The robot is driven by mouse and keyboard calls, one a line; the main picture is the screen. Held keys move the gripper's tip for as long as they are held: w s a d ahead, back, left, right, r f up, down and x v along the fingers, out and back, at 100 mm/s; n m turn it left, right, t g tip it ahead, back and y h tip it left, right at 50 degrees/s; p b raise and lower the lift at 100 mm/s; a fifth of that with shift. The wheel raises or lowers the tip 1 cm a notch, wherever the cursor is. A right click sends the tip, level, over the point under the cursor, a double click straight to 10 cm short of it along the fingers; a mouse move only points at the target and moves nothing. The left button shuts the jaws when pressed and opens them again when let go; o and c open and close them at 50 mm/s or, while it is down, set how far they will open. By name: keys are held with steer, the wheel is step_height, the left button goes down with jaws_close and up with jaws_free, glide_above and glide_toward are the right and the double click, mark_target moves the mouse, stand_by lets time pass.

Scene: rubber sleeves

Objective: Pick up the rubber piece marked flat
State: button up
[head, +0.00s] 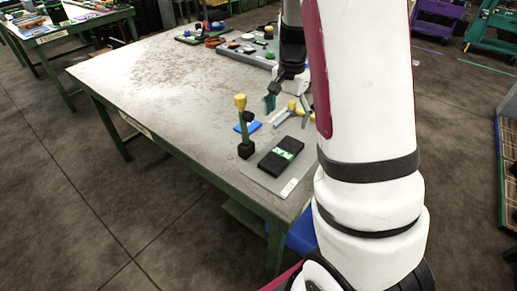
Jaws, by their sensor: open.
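A black flat-lying piece (281,157) with a bright green marking lies on a grey board (263,181) near the table's front right corner. The marking is too small to read, so I cannot tell whether this is the rubber piece marked flat. My gripper (286,100) is open above the table, behind the black piece and apart from it. A teal fingertip shows on its left side. Its right side is partly hidden by my arm. Small yellow and pale pieces (291,106) lie under or behind the gripper; I cannot tell if any is rubber.
An upright green post with a yellow top (241,120) and black base stands left of the black piece. A blue item (248,127) lies behind the post. A grey tray (246,50) with small parts is farther back. The table's left half (150,75) is clear.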

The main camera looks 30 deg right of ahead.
glide_above(282, 153)
steer(key=f, duration=0.8)
steer(key=shift+w+d+b, duration=0.2)
steer(key=shift+b, duration=0.1)
steer(key=shift+s+a+f, duration=0.1)
steer(key=shift+f, duration=1.35)
steer(key=shift+s+a+f, duration=0.1)
steer(key=shift+f, duration=1.35)
steer(key=shift+w, duration=0.1)
steer(key=c, duration=1.5)
steer(key=shift+o, duration=0.2)
steer(key=shift+r, duration=0.1)
